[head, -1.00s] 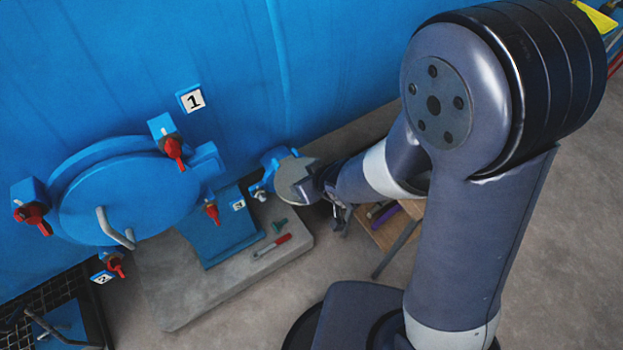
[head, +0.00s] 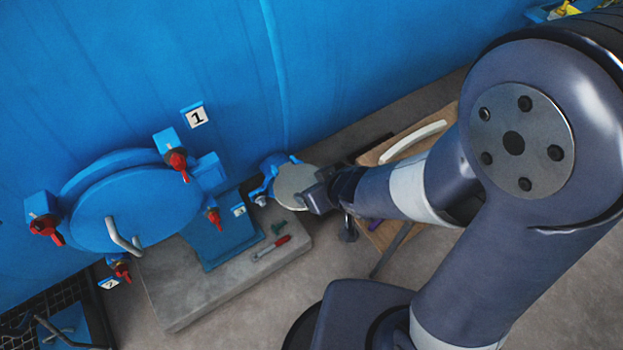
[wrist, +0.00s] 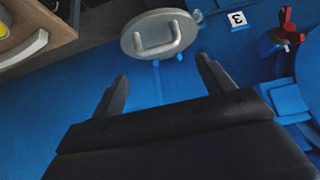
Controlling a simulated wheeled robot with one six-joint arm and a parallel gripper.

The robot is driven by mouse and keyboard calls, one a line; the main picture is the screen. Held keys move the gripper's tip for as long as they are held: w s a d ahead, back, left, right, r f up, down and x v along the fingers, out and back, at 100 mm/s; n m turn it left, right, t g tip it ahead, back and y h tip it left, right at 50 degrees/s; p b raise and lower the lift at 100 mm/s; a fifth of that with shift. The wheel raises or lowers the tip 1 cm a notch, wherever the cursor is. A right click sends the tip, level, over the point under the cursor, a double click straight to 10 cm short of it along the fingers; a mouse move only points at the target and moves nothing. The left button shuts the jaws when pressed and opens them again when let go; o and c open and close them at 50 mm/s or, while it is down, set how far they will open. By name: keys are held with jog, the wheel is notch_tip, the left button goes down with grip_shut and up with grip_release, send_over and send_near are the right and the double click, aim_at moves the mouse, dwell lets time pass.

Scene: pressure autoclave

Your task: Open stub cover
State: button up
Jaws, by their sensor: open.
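The stub cover (head: 297,187) is a round grey disc on a small blue stub at the right of the big blue door in the head view. In the wrist view the cover (wrist: 138,40) shows face-on near the top, with a pale U-shaped handle (wrist: 158,41) on it. My gripper (head: 318,196) is beside the cover's right edge in the head view. In the wrist view my gripper (wrist: 161,80) is open, its two dark fingers apart and nothing between them. The cover lies beyond the fingertips; whether they touch it in the head view I cannot tell.
The large blue door (head: 135,208) has red-handled clamps around it. A wooden table (head: 400,150) with a pale curved piece stands behind my arm. Tag 3 (wrist: 237,19) is near the cover.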

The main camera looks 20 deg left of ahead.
jog(key=shift+p+v, duration=0.65)
jog(key=shift+v, duration=1.05)
jog(key=b, duration=0.6)
send_near(300, 182)
jog(key=f, duration=0.2)
jog(key=a+f, duration=0.1)
jog(key=shift+w+a+f, duration=0.15)
jog(key=shift+w+f, duration=0.1)
jog(key=shift+f, duration=0.1)
jog(key=shift+r, duration=0.15)
